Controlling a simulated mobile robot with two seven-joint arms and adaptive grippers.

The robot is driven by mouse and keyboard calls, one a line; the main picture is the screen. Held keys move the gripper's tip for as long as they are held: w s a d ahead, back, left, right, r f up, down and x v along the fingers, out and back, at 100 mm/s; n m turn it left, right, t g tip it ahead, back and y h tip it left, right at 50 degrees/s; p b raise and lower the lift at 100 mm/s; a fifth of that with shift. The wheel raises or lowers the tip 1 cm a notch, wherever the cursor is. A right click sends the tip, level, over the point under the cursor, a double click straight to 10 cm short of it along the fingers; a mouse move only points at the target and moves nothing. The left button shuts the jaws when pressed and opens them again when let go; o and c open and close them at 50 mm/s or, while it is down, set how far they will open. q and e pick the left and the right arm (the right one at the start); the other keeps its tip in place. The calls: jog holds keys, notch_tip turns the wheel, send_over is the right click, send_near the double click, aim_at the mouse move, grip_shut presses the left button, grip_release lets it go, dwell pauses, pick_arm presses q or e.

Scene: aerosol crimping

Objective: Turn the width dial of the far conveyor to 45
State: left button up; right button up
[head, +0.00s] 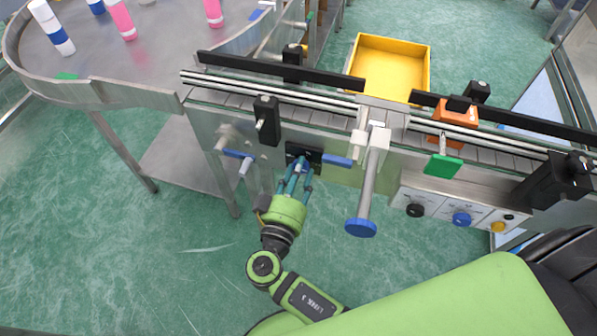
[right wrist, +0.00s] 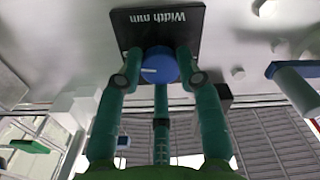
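The width dial is a round blue knob (right wrist: 160,66) with a white mark pointing to the picture's left in the right wrist view. It sits on a black plate (right wrist: 180,18) lettered "Width mm", upside down there; I can read no scale numbers. In the head view the dark plate (head: 316,155) is on the conveyor's front side, its knob mostly covered by my fingers. My right gripper (head: 299,168) has its three green fingers around the knob; in the right wrist view the fingertips (right wrist: 160,62) appear to touch its sides. My left gripper is not in view.
Blue handles (head: 337,161) flank the plate. A round steel table (head: 120,92) with bottles is left; a yellow bin (head: 390,68) lies behind.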

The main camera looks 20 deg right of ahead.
jog(key=shift+f+n, duration=0.2)
jog(key=shift+n, duration=0.2)
jog(key=n+p, duration=0.2)
jog(key=n, duration=1.2)
jog(key=shift+s+d+n+p, duration=0.1)
jog(key=shift+n+p, duration=0.25)
jog(key=shift+n, duration=0.35)
jog(key=o, duration=1)
jog(key=shift+o, duration=0.7)
jog(key=shift+r, duration=0.15)
